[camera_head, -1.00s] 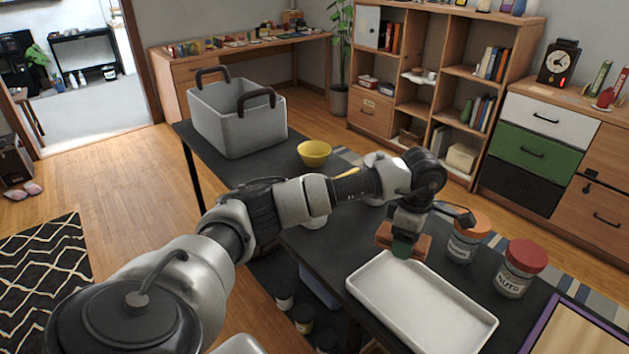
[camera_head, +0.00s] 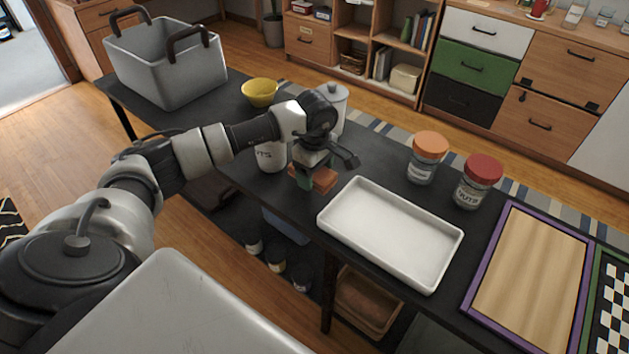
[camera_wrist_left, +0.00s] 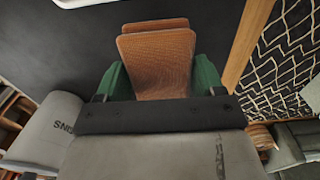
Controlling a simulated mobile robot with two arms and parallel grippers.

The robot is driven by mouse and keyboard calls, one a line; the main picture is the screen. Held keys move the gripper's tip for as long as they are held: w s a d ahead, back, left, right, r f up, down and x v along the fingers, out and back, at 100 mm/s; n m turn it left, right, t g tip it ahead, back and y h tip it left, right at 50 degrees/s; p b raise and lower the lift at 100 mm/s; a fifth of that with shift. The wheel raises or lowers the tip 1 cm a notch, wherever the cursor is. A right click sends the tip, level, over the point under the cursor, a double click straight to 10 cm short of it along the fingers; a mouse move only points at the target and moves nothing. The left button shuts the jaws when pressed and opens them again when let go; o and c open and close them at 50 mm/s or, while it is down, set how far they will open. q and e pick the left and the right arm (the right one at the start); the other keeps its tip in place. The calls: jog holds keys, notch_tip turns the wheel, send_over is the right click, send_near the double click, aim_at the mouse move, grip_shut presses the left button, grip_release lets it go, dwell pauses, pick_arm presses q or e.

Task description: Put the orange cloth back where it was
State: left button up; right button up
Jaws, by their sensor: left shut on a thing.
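My left gripper (camera_head: 312,180) is shut on the folded orange cloth (camera_head: 325,178), over the black table just left of the white tray. The cloth also shows in the left wrist view (camera_wrist_left: 158,60), between the green fingers of the left gripper (camera_wrist_left: 155,80). Whether the cloth touches the tabletop I cannot tell. The white tray (camera_head: 390,235) is empty on the table. My right gripper is not in view.
On the black table (camera_head: 240,122) stand a grey bin (camera_head: 165,65), a yellow bowl (camera_head: 259,92), white canisters (camera_head: 270,155), an orange-lidded jar (camera_head: 427,158) and a red-lidded jar (camera_head: 477,182). A purple-framed board (camera_head: 530,280) lies at right. Bare tabletop lies around the tray.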

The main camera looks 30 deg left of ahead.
pick_arm(q)
jog(key=shift+f, duration=2.05)
jog(key=shift+f, duration=0.15)
jog(key=o, duration=0.9)
notch_tip(320, 180, up, 12)
jog(key=shift+r, duration=0.2)
